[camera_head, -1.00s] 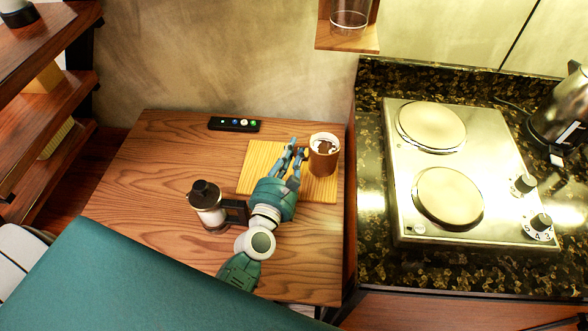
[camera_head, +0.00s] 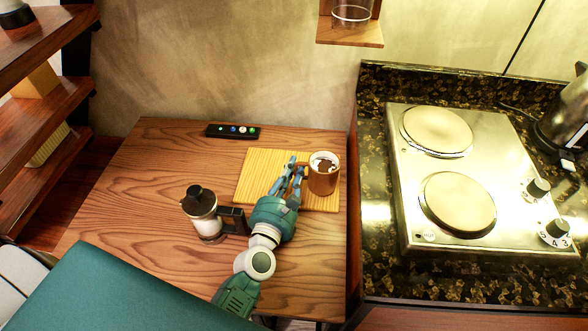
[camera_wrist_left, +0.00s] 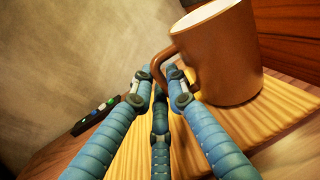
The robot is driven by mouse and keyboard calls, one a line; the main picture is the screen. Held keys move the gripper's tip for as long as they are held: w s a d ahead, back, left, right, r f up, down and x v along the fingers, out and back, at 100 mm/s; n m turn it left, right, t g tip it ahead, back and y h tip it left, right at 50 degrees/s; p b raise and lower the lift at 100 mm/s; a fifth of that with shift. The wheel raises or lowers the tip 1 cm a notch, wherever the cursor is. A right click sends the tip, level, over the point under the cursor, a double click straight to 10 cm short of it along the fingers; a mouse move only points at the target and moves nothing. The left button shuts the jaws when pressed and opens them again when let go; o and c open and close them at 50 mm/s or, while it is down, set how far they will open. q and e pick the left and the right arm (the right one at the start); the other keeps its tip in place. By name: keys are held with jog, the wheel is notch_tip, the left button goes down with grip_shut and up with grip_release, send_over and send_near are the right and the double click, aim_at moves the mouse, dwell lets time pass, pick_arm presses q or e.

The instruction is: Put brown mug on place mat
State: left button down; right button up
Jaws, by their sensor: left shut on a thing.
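The brown mug (camera_head: 323,179) stands upright at the right end of the yellow ribbed place mat (camera_head: 257,166) in the head view. Its base appears to be on or just above the mat; I cannot tell if it bears fully on it. In the left wrist view the mug (camera_wrist_left: 222,58) is large at the upper right, with its handle toward the fingers and the mat (camera_wrist_left: 185,150) below. My left gripper (camera_head: 293,172) comes from the lower left and is shut on the mug's handle. Its fingers (camera_wrist_left: 163,80) meet at the handle. My right gripper is not in view.
A black remote (camera_head: 233,131) lies behind the mat. A hob (camera_head: 440,180) sits on the dark counter to the right. A small shelf (camera_head: 350,33) hangs above.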

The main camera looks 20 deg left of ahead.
pick_arm(q)
jog(key=shift+f+b, duration=0.4)
jog(key=c, duration=1.7)
grip_release()
jog(key=shift+f, duration=0.15)
